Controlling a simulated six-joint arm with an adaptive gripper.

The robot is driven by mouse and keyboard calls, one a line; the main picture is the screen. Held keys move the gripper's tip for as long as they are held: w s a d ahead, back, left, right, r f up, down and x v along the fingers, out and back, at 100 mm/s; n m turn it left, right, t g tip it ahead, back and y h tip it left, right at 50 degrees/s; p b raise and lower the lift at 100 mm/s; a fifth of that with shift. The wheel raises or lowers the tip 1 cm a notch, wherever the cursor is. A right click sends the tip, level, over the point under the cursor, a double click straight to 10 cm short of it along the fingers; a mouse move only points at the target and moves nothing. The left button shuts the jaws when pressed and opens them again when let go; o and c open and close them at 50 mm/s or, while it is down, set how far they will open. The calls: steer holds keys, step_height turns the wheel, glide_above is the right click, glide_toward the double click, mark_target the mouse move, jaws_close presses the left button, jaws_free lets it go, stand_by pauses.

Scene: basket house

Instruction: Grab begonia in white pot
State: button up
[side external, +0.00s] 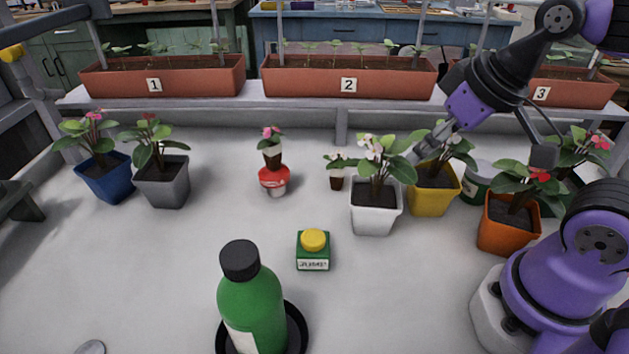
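The begonia (372,160) has green leaves and pale flowers. It stands upright in a square white pot (376,219), right of centre on the table. My gripper (424,150) reaches in from the upper right and points down-left. Its tip is among or in front of leaves, to the right of the white-potted begonia and above the yellow pot. I cannot tell whether it touches any leaf. The fingers are small and partly mixed with foliage, so their opening is unclear.
A yellow pot (433,197) and an orange pot (505,232) stand close on the right. A tiny brown-potted plant (337,179) is just left. A green-yellow box (313,253) and green bottle (252,309) stand in front. Planter boxes (347,80) line the back.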

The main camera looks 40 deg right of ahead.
steer(key=w+d+f+n+g+y, duration=0.1)
steer(key=w+d+n+g+y, duration=0.25)
steer(key=w+d+n, duration=0.35)
steer(key=shift+t+y, duration=0.25)
steer(key=shift+w+a+x, duration=0.1)
steer(key=shift+a+x, duration=0.1)
steer(key=shift+x, duration=2.5)
steer(key=shift+w+a+x, duration=0.1)
steer(key=shift+a+x, duration=0.05)
steer(key=shift+x, duration=2.6)
jaws_close()
